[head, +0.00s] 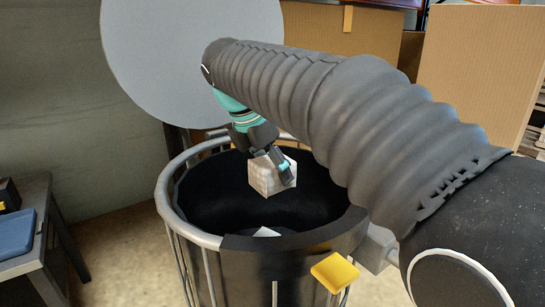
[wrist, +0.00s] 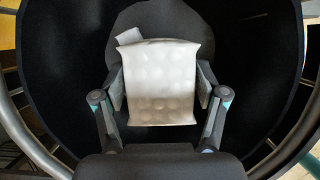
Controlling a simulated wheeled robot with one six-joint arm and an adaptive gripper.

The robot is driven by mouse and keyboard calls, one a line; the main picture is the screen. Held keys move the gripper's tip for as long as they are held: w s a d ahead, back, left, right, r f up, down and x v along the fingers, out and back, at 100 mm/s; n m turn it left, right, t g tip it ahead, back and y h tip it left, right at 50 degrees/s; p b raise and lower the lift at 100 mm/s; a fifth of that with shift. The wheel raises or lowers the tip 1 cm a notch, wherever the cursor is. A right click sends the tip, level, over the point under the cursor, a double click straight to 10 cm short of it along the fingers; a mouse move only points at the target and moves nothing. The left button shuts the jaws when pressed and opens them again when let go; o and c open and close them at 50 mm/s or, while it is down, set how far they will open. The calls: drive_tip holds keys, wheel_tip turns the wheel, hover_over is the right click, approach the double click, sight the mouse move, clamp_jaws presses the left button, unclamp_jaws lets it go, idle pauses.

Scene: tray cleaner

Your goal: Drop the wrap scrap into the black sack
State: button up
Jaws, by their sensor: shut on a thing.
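My gripper (head: 272,160) is shut on the wrap scrap (head: 268,178), a whitish, bubbled, roughly square piece. In the wrist view the scrap (wrist: 158,85) sits between the two fingers. The black sack (head: 215,198) lines a round grey metal frame, and its mouth is open. The gripper and scrap are over the mouth, inside the ring's outline; the exact height is hard to tell. In the wrist view the dark sack (wrist: 70,70) surrounds the gripper on all sides. A small pale piece (head: 266,232) lies down in the sack, and it also shows in the wrist view (wrist: 129,36).
A round grey lid (head: 170,60) stands raised behind the sack. A yellow pedal or tab (head: 334,271) is at the front of the frame. A table with a blue tray (head: 14,233) stands at the left. Cardboard boxes (head: 475,65) stand behind at the right.

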drive_tip(key=shift+f, duration=0.35)
drive_tip(key=o, duration=1)
drive_tip(key=v, duration=1.2)
